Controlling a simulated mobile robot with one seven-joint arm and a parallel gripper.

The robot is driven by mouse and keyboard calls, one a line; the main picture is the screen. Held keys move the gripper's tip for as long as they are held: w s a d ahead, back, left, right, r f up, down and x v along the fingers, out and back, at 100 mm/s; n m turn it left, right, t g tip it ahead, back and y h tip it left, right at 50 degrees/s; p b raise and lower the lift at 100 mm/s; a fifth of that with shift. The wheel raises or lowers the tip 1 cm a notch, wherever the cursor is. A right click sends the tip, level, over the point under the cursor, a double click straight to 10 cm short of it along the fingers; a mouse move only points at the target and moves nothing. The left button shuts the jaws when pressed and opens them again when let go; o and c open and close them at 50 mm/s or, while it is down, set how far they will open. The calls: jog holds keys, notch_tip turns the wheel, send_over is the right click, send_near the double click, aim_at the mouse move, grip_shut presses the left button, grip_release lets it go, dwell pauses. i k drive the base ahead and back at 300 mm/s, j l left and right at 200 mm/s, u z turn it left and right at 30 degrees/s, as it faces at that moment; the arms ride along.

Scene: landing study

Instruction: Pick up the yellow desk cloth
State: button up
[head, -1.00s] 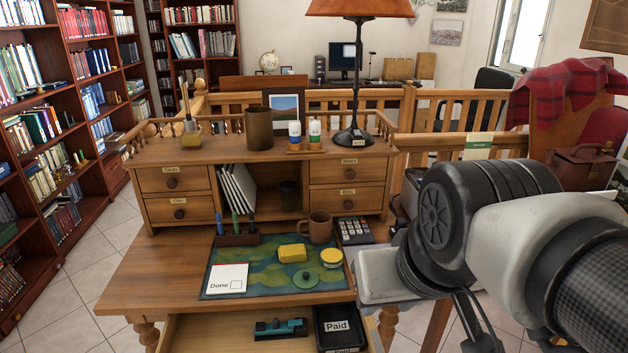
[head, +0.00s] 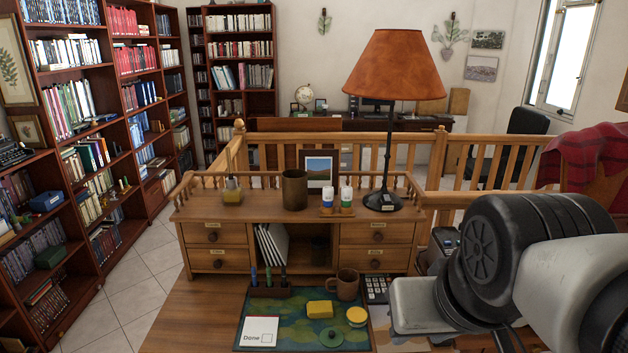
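A small yellow block-shaped piece (head: 320,308), which looks like the folded desk cloth, lies on the blue-green desk mat (head: 285,330). It is near the middle of the mat, in front of a brown mug (head: 346,284). A round yellow tin (head: 356,316) stands just to its right, and a green lid (head: 331,337) lies in front of it. Nothing of mine touches the yellow piece. My arm fills the lower right of the head view, to the right of the mat. Its fingertips do not show.
A white "Done" card (head: 259,332) lies on the mat's left. A pen holder (head: 269,290) and a calculator (head: 377,289) flank the back of the mat. The desk hutch (head: 215,233) rises behind, bearing a tall lamp (head: 387,120). Bare desktop (head: 195,318) lies left of the mat.

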aim_at(321, 309)
jog(key=u, duration=0.3)
jog(key=j+z, duration=0.15)
jog(key=k+j+z, duration=0.1)
jog(key=j, duration=0.3)
jog(key=k, duration=0.7)
